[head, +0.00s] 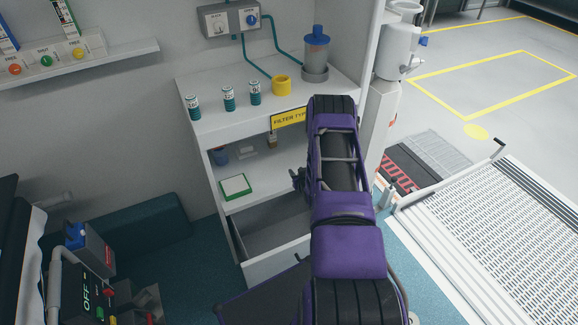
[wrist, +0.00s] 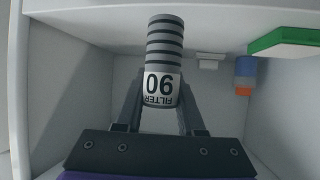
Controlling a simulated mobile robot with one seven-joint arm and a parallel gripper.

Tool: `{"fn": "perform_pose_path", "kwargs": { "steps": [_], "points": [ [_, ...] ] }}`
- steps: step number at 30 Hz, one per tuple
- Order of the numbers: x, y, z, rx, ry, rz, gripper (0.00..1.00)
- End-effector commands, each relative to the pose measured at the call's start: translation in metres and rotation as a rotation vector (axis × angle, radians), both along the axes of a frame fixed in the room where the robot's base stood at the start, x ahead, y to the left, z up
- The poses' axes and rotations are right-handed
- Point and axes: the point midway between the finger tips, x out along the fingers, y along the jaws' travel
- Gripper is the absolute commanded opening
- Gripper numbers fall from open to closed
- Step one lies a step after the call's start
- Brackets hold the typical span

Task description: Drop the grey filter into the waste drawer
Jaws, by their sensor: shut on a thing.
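A grey ribbed filter (wrist: 163,45) with a white label printed FILTER and a number is held between the two dark fingers of my gripper (wrist: 160,115) in the wrist view. In the head view my gripper (head: 299,180) shows only as a small dark part left of my purple arm, in front of the cabinet and seemingly above the open drawer. The filter cannot be made out there. The waste drawer (head: 262,232) is pulled out at the cabinet's bottom; its visible part looks empty, and my arm hides its right side.
A green-edged white pad (head: 235,187) lies on the shelf above the drawer. Several teal-and-white canisters (head: 229,99), a yellow ring (head: 282,85) and a blue-topped jar (head: 316,52) stand on the counter. A ramp (head: 500,215) lies to the right.

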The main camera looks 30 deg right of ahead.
Motion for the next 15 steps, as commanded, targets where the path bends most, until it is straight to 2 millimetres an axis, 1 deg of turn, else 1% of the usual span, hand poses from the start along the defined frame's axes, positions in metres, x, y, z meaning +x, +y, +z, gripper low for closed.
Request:
{"fn": "perform_pose_path", "kwargs": {
  "steps": [5, 12, 15],
  "points": [
    [0.000, 0.000, -0.015, 0.000, -0.001, 0.000, 0.00],
    [0.000, 0.000, -0.045, 0.000, 0.000, 0.000, 0.00],
    [0.001, 0.000, -0.053, 0.000, -0.001, 0.000, 0.00]
  ]
}}
